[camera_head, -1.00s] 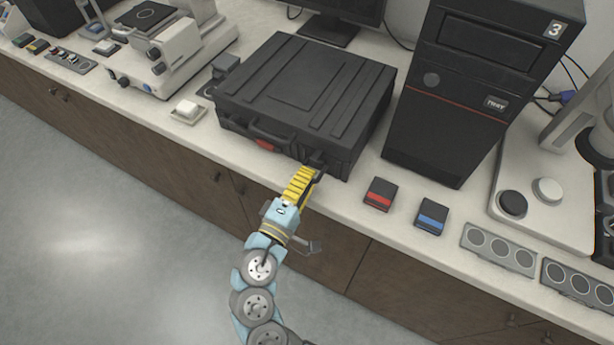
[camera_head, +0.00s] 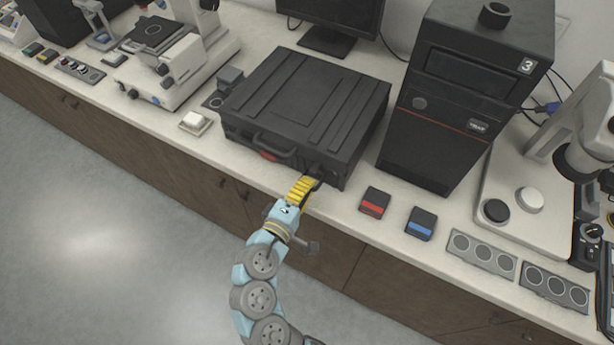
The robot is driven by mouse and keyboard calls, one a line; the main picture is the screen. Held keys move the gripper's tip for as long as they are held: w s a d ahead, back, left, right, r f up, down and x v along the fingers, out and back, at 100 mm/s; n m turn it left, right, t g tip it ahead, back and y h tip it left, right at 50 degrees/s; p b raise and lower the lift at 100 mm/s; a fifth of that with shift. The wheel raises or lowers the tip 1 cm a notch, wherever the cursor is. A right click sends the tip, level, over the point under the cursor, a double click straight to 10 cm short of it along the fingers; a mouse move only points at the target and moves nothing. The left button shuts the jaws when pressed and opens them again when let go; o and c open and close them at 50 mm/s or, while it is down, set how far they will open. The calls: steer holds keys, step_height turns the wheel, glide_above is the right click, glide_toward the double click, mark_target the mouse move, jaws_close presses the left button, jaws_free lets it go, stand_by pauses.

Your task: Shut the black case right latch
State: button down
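The black case (camera_head: 305,105) lies closed-lidded on the white counter, its front with the carry handle (camera_head: 272,147) facing me. The right latch (camera_head: 314,168) is a small dark part on the case front, right of the handle; it is partly hidden by my gripper and I cannot tell its exact position. My gripper (camera_head: 312,182), with yellow ribbed fingers, is at the case front just below the right latch. Its fingertips are close to or touching the latch area. I cannot tell how far apart the fingers are.
A black computer tower (camera_head: 455,100) stands right of the case. A red-marked box (camera_head: 375,202) and a blue-marked box (camera_head: 421,224) lie near the front edge. A white switch (camera_head: 195,123) and a microscope (camera_head: 170,75) are to the left. A monitor (camera_head: 335,20) stands behind.

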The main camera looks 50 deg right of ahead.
steer(key=shift+d+r+g+y+p, duration=0.25)
steer(key=shift+r+y+p, duration=0.65)
steer(key=shift+p, duration=2.15)
steer(key=shift+d+r+g+y+p, duration=0.15)
steer(key=shift+r+g+y+p, duration=0.25)
steer(key=shift+y+p, duration=1.75)
steer(key=p, duration=0.4)
steer(key=d+r+y+p, duration=0.1)
steer(key=p, duration=0.4)
steer(key=shift+w+r+g, duration=0.1)
steer(key=shift+w+g, duration=0.1)
steer(key=shift+g, duration=0.05)
steer(key=y+p, duration=0.1)
steer(key=p, duration=0.1)
steer(key=y+p, duration=0.1)
steer(key=p, duration=0.1)
steer(key=shift+w+d+g+p, duration=0.15)
steer(key=shift+d+g+p, duration=0.15)
steer(key=shift+d+p, duration=0.05)
steer(key=shift+y, duration=0.25)
steer(key=shift+p, duration=0.3)
steer(key=c, duration=1.5)
jaws_free()
steer(key=shift+o, duration=0.2)
steer(key=shift+f+b, duration=0.3)
steer(key=shift+b, duration=0.15)
